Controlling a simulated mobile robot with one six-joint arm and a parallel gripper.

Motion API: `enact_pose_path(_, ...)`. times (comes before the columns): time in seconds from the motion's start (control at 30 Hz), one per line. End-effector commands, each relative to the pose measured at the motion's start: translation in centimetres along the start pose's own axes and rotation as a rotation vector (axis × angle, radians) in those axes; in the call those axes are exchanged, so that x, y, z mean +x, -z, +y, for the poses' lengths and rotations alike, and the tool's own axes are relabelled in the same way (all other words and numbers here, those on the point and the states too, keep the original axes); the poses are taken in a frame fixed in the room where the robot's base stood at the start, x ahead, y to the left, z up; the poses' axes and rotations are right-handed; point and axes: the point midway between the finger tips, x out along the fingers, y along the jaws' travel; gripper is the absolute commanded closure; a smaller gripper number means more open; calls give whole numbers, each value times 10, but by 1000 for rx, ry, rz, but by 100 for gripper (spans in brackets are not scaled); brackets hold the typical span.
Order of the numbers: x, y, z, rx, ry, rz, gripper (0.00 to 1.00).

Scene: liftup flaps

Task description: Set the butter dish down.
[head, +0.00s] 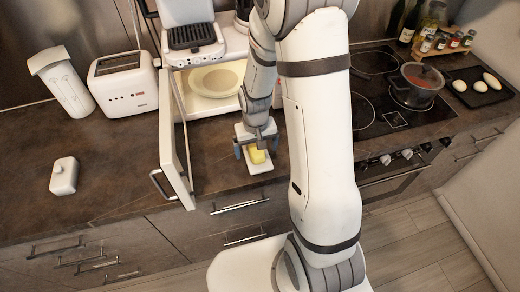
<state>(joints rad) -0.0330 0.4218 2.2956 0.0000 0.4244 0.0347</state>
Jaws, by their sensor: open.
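The butter dish base (260,168), white with a yellow block of butter (257,156) on it, is at the counter's front part, just right of the open cabinet door. My gripper (257,150) is right above and around the butter, pointing down, with its jaws open. Whether the fingers touch the dish cannot be told. A white lid (64,176) with a small knob, likely the dish's cover, sits apart on the counter at the left.
A small cabinet (214,100) holds a plate (214,81); its open door (174,150) juts forward left of my gripper. A toaster (124,84) and white container (62,82) stand at the back left. The hob (375,120) with a red-filled pot (416,85) is right.

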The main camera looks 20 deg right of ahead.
Motion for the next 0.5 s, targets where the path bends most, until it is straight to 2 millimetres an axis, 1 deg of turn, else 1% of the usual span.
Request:
enact_pose_path(0.27,2,0,0,-1,0,0,6)
enact_pose_path(0.5,2,0,-1,-1,0,0,26)
